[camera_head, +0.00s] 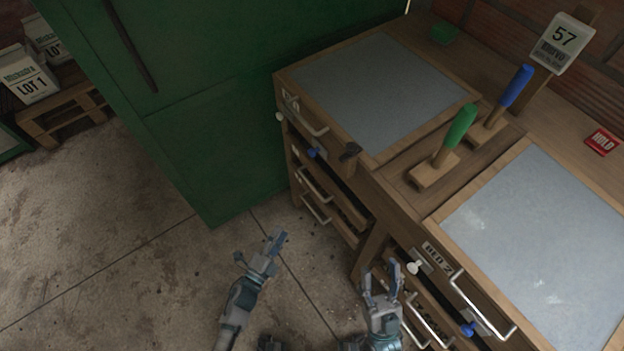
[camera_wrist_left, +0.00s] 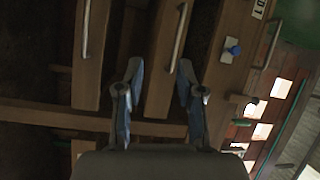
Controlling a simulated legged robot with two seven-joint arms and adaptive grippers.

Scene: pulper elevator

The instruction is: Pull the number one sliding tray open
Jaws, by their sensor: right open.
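The left bench unit has a top tray front with a small label (camera_head: 290,100), too small to read surely, and a metal handle (camera_head: 314,128). Below it are a blue knob (camera_head: 312,153) and lower drawers with bar handles (camera_head: 315,187). In the left wrist view, a label ending in 01 (camera_wrist_left: 258,8) sits near the blue knob (camera_wrist_left: 232,46), with several bar handles (camera_wrist_left: 179,38) ahead. My left gripper (camera_head: 280,238) is open and empty, in front of and apart from these drawers; its two fingers (camera_wrist_left: 157,85) stand apart. My right gripper (camera_head: 380,275) is open before the bed 2 unit.
The bed 2 unit (camera_head: 437,262) stands at right with its own handles and knobs. Green-handled (camera_head: 459,130) and blue-handled (camera_head: 515,88) tools stand on the bench top. A green cabinet (camera_head: 210,130) stands left of the bench. The concrete floor (camera_head: 120,250) is clear at lower left.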

